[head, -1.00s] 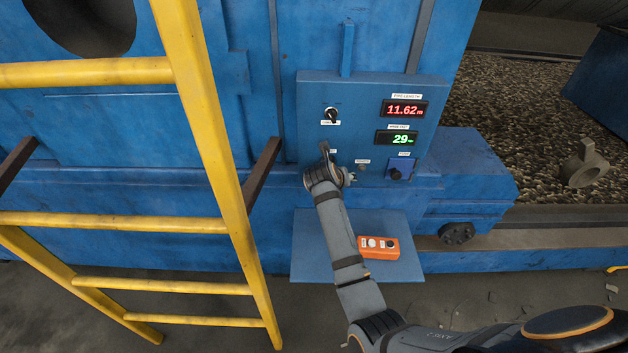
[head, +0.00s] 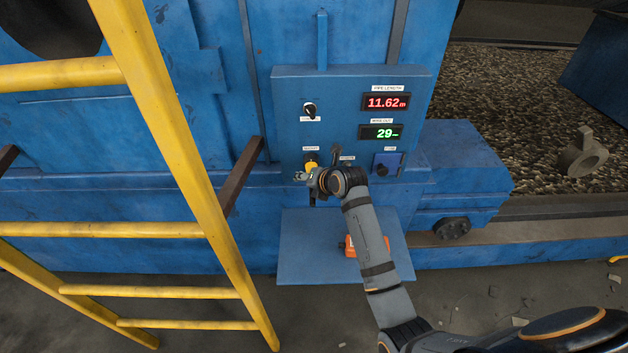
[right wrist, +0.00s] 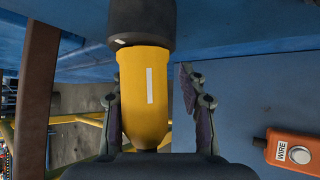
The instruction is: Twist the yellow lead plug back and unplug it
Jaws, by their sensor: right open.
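The yellow lead plug (head: 311,166) sits at the lower left of the blue control panel (head: 290,110), seen small in the head view. In the right wrist view the yellow plug body (right wrist: 143,95), with a white stripe, runs up into a dark round collar (right wrist: 142,22). My right gripper (head: 309,184) is at the plug, with its arm coming up from the lower right. Its fingers (right wrist: 150,98) are open, one on each side of the plug. The left finger is close to the plug and the right finger shows a clear gap. My left gripper is not in view.
The panel carries a black knob (head: 310,109), a red display (head: 386,102), a green display (head: 381,132) and a blue switch plate (head: 387,164). An orange button box (right wrist: 292,152) lies on the shelf (head: 300,260) below. A yellow ladder (head: 165,120) stands to the left.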

